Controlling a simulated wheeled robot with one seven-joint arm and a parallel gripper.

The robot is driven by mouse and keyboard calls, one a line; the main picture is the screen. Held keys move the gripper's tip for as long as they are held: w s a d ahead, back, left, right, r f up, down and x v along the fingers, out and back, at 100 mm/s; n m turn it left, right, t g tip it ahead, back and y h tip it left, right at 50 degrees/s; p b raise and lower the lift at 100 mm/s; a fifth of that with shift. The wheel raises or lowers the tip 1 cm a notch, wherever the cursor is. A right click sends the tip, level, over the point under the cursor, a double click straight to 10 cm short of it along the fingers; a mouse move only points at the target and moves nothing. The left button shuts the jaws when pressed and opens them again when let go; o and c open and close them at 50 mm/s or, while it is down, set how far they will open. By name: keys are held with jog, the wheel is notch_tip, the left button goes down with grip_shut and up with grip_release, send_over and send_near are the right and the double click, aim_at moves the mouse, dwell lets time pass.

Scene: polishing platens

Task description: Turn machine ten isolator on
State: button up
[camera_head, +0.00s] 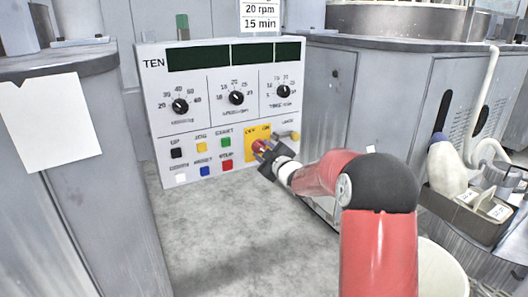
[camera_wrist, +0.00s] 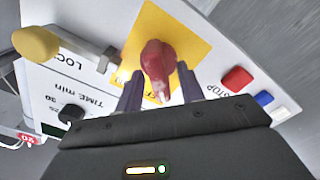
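The machine ten panel (camera_head: 215,125) is a white box marked TEN, standing upright left of centre in the head view. Its isolator is a red knob (camera_wrist: 157,62) on a yellow plate (camera_wrist: 185,32), at the panel's lower right in the head view. My gripper (camera_wrist: 159,80) is at the knob, with one dark finger on each side of it. The fingers are apart, and narrow gaps seem to show beside the knob, so I see no firm grip. In the head view my gripper (camera_head: 266,151) partly covers the plate and knob.
A yellow lock handle (camera_wrist: 36,43) sticks out close to the isolator. The red stop button (camera_wrist: 236,79) and blue button (camera_wrist: 264,98) are on the other side. Three black dials line the panel's middle. Grey cabinets (camera_head: 385,95) stand to the right.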

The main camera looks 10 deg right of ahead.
grip_shut()
jog(key=shift+m, duration=0.3)
jog(key=m+p, duration=0.1)
jog(key=m, duration=0.3)
jog(key=shift+d+r, duration=0.15)
jog(key=m+p, duration=0.2)
jog(key=m, duration=0.3)
jog(key=shift+w+d, duration=0.1)
jog(key=m+p, duration=0.2)
jog(key=m, duration=0.3)
jog(key=shift+d, duration=0.1)
jog(key=shift+m+p, duration=0.85)
jog(key=shift+m, duration=0.85)
jog(key=shift+f, duration=0.2)
